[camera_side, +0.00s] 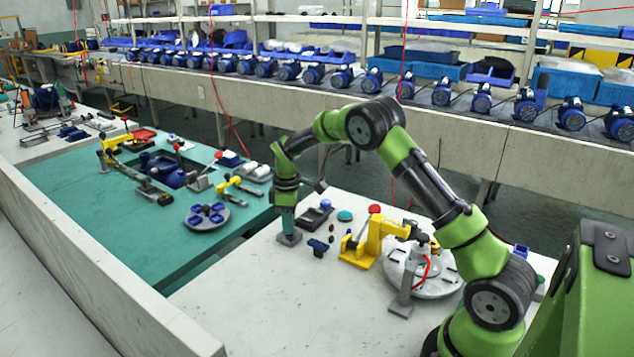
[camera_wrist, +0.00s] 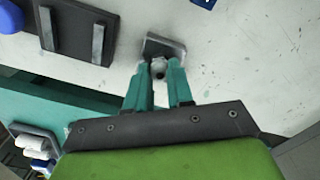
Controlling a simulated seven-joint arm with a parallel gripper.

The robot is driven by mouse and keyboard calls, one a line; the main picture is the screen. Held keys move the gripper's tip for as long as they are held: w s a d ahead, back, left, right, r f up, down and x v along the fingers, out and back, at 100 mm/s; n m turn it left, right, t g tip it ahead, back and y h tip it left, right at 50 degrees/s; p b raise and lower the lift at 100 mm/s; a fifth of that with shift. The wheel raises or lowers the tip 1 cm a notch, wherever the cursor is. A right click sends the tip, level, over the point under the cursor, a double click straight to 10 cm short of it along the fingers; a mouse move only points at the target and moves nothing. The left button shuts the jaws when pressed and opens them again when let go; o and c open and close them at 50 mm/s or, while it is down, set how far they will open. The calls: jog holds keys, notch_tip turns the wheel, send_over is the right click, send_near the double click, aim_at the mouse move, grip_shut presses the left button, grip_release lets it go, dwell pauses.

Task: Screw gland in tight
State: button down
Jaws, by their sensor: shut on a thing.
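My gripper (camera_wrist: 159,72) has its teal fingers closed around a small light-grey piece (camera_wrist: 158,66) with a dark hole in its end, which seems to be the gland. The piece sits at the near edge of a square grey block (camera_wrist: 165,46). In the side view my gripper (camera_side: 287,228) points straight down over the same grey block (camera_side: 289,239) on the white bench. The fingers hide the gland there. I cannot tell how deep the gland is seated, and its thread is not visible.
A dark tray with grey bars (camera_wrist: 75,28) lies beside the block, with a blue knob at its left. In the side view a yellow clamp press (camera_side: 378,242) and a round grey turntable (camera_side: 435,275) stand to the right. A teal mat (camera_side: 110,235) is at left.

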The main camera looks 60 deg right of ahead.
jog(key=shift+m, duration=1.1)
jog(key=shift+m, duration=0.6)
jog(key=m, duration=0.4)
jog(key=shift+m, duration=0.9)
jog(key=shift+f+m, duration=0.1)
jog(key=shift+m, duration=1)
jog(key=m, duration=0.4)
jog(key=shift+m, duration=0.4)
